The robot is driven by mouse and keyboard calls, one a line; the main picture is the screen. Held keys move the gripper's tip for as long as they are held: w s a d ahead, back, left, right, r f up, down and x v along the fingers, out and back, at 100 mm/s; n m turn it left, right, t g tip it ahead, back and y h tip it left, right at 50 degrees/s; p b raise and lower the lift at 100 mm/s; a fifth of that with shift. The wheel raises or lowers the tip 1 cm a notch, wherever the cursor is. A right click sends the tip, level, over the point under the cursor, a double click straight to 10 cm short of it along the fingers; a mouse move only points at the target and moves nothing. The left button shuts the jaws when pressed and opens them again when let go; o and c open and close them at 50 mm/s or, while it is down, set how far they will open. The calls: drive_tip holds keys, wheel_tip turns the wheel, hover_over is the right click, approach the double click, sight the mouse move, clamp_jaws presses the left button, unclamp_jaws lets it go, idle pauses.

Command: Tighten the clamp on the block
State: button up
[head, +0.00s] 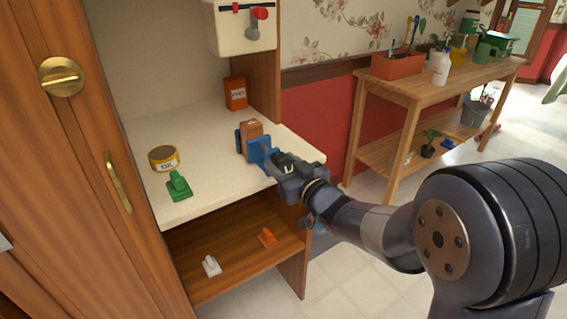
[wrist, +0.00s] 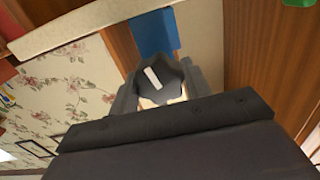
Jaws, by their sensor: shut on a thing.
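The blue clamp (head: 262,151) stands on the white counter near its front right edge, with the brown block (head: 249,130) between its jaws. Part of the clamp also shows in the wrist view (wrist: 153,33). My gripper (head: 285,166) reaches the clamp from the right. In the wrist view its two fingers sit on either side of the clamp's dark knob (wrist: 160,85), which carries a white stripe, and it is shut on that knob. The gap between block and clamp jaws cannot be made out.
A wooden bench (head: 440,95) with pots stands at right.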

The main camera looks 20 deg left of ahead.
drive_tip(key=m+p, duration=0.2)
drive_tip(key=m, duration=0.3)
drive_tip(key=shift+r, duration=0.1)
drive_tip(key=shift+m+p, duration=0.95)
drive_tip(key=shift+m, duration=1.45)
drive_tip(key=o, duration=1)
drive_tip(key=v, duration=1.1)
